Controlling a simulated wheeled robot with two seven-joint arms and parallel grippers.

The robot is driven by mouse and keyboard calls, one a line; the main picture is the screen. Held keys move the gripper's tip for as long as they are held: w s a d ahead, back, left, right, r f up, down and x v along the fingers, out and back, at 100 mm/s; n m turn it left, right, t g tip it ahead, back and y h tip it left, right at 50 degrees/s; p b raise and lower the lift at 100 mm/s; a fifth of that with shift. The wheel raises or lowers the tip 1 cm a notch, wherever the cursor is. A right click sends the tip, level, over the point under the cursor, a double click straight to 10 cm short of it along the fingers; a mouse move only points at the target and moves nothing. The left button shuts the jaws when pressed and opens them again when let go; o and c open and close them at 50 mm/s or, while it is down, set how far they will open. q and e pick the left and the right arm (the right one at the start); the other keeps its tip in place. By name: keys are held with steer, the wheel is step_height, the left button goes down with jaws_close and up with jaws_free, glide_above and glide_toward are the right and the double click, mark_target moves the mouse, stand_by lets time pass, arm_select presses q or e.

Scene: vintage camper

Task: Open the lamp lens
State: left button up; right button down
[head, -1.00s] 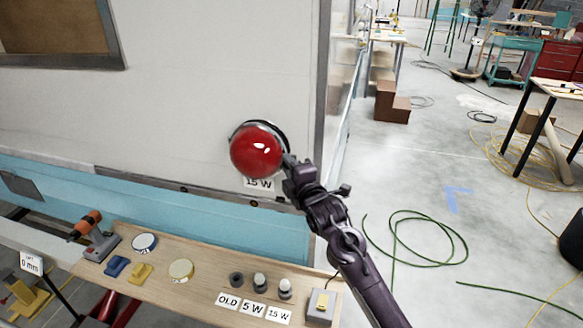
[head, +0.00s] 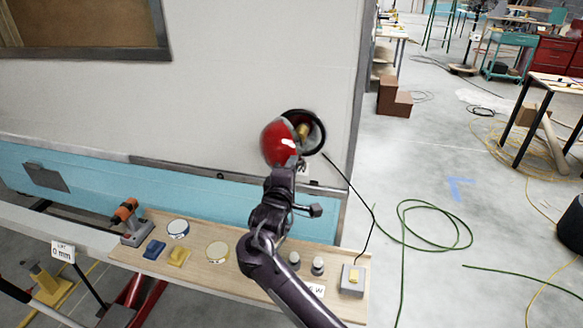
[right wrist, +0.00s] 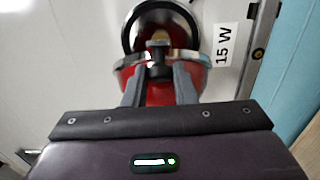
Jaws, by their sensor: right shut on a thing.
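The red domed lamp lens (head: 277,143) is swung open to the left of its round black lamp housing (head: 319,125) on the camper's white wall. A brass-coloured bulb or socket (head: 303,130) shows inside. My right gripper (head: 293,166) is shut on the lens at its rim. In the right wrist view, the two fingers (right wrist: 158,76) close on a dark tab at the lens's edge, with the red lens (right wrist: 160,93) behind them and the black housing ring (right wrist: 190,28) above. My left gripper is not in view.
A "15 W" label (right wrist: 223,45) is on the wall beside the lamp. Below, a wooden shelf (head: 210,280) holds a drill (head: 127,218), round tins, blue and yellow blocks, small bulbs and a grey box (head: 352,280). A green cable (head: 430,248) lies on the floor at right.

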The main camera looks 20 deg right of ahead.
steer(key=shift+a+f+h, duration=0.1)
steer(key=shift+a+h, duration=0.15)
steer(key=shift+h, duration=0.05)
steer(key=c, duration=1.2)
jaws_free()
steer(key=shift+o, duration=0.2)
steer(key=shift+d, duration=0.1)
